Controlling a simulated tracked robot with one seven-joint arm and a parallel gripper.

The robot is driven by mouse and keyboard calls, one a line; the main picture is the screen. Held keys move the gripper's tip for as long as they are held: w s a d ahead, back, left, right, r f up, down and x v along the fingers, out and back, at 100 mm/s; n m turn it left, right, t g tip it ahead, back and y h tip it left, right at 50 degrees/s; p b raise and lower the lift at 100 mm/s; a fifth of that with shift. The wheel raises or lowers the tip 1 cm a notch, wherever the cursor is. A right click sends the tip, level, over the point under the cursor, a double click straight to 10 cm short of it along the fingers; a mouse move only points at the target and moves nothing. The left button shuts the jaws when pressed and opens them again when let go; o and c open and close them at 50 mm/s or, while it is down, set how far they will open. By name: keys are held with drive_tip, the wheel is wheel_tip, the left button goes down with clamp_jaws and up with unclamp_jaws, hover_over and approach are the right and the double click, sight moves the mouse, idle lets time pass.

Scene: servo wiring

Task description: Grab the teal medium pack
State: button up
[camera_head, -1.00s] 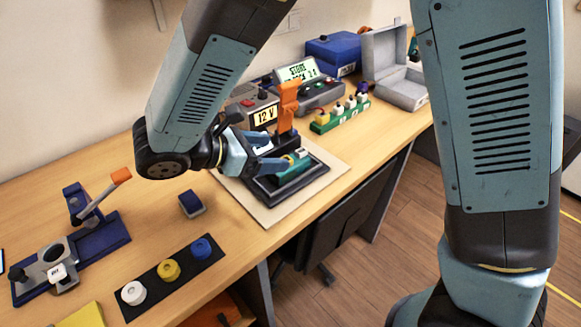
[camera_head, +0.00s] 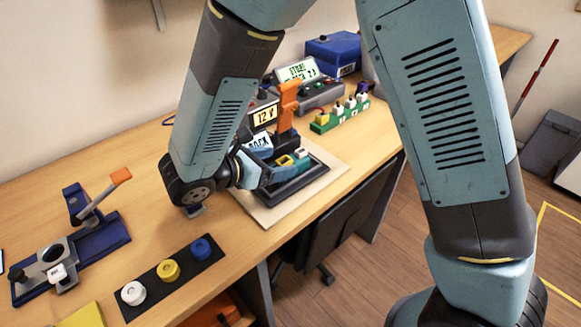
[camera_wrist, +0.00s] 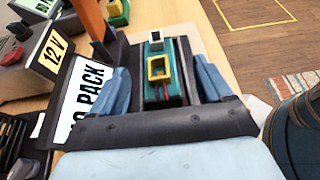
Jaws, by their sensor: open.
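The teal pack (camera_wrist: 173,48) lies in a black tray (camera_head: 312,177) on a pale mat, with a yellow-rimmed socket and a white-topped block on it. In the wrist view it is between my two blue fingers. My gripper (camera_wrist: 161,68) is open, with a finger on each side of the pack and a visible gap. In the head view my gripper (camera_head: 272,166) is low over the tray's near-left part and hides much of the pack. I cannot tell whether the fingers touch it.
An orange-handled clamp (camera_head: 287,105) stands just behind the tray. A 12 V box (camera_wrist: 48,55) and a sign ending in PACK (camera_wrist: 88,95) are to the left. A green connector block (camera_head: 340,116) stands behind. A black strip with three spools (camera_head: 170,270) lies in front.

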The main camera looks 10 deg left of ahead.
sight(288, 159)
drive_tip(key=shift+x, duration=2.6)
drive_tip(key=shift+a, duration=0.1)
drive_tip(key=c, duration=1.4)
